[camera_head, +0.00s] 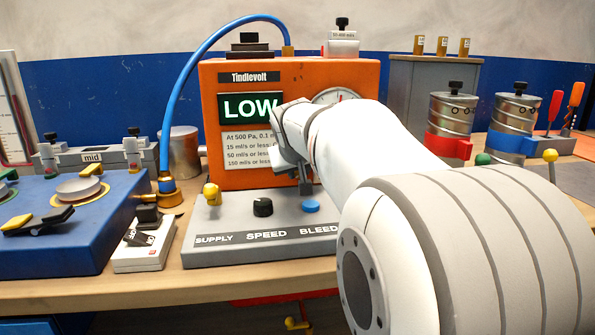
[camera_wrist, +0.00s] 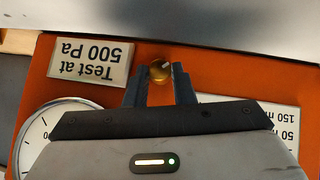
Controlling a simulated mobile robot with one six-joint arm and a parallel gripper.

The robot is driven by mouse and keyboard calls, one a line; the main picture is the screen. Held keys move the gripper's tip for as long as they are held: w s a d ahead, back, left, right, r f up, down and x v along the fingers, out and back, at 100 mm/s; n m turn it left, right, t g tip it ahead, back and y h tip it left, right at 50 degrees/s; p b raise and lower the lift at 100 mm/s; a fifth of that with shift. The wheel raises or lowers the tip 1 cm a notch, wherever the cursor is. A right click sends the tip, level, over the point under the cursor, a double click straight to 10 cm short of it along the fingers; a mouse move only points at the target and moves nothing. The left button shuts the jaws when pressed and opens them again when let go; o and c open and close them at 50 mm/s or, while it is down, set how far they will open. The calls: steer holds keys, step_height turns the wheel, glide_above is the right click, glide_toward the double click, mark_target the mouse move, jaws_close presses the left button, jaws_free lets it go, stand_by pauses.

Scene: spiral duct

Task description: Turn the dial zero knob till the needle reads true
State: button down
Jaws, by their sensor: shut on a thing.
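The brass zero knob (camera_wrist: 160,70) sits on the front of the orange Tindlevolt box (camera_head: 215,130). In the upside-down wrist view my gripper (camera_wrist: 160,86) has one finger on each side of the knob and is shut on it. In the head view my gripper and arm cover the knob. The white dial (camera_head: 337,96) shows only its upper part above my arm. Part of the dial (camera_wrist: 42,128) also shows in the wrist view, cut by the gripper body. I cannot read the needle against the scale.
A blue hose (camera_head: 178,90) arches at left. Metal canisters (camera_head: 452,116) stand at right.

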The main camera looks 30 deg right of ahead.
steer(key=shift+w+a+f+n+h+b, duration=0.15)
steer(key=shift+n+h+b, duration=0.1)
steer(key=shift+h+b, duration=0.3)
steer(key=shift+s+a+f+n+h+b, duration=0.15)
steer(key=shift+n+h+b, duration=0.15)
steer(key=shift+b, duration=0.35)
steer(key=shift+w+n+g+h+b, duration=0.1)
steer(key=shift+n+g+h+b, duration=0.3)
steer(key=shift+h+b, duration=0.65)
steer(key=shift+r, duration=0.15)
steer(key=c, duration=1.2)
jaws_free()
steer(key=shift+c, duration=0.2)
steer(key=shift+a, duration=0.1)
steer(key=p+v, duration=0.1)
steer(key=v, duration=0.6)
steer(key=shift+s+a+r+p, duration=0.15)
steer(key=shift+s+p, duration=0.1)
steer(key=shift+p, duration=0.05)
